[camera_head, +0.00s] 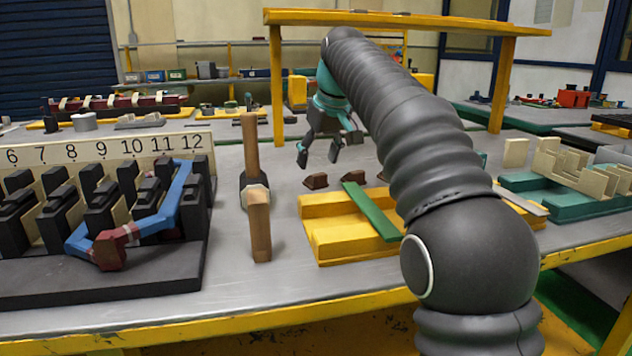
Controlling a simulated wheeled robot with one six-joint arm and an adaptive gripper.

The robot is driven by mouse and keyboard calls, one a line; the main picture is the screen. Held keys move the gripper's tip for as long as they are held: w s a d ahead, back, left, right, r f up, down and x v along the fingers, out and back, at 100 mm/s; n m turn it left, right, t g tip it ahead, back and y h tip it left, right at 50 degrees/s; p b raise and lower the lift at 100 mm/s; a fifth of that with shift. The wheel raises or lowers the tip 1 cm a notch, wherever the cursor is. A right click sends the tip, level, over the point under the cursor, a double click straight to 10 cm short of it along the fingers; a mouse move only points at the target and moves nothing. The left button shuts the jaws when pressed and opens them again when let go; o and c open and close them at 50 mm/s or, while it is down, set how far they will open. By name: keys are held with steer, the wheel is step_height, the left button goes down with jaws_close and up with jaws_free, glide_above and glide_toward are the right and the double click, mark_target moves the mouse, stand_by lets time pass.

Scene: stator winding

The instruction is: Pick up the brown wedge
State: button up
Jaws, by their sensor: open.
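Small dark brown wedge-shaped pieces lie on the grey table behind a yellow block: one at the left (316,181), one in the middle (354,177), and one at the right (383,176), partly hidden by my arm. I cannot tell which of them the task means. My gripper (319,158) is open and empty, pointing down. Its dark fingertips appear just above and behind the left and middle wedges, apart from them.
The yellow block (335,225) with a green strip (371,211) across it stands in front of the wedges. A numbered black rack (100,275) fills the left. A green tray (560,206) with cream pieces is at right.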

mark_target(319, 180)
steer(key=x, duration=0.4)
steer(key=shift+w+d+f, duration=0.2)
steer(key=shift+d+f, duration=0.05)
steer(key=shift+f, duration=0.15)
jaws_close()
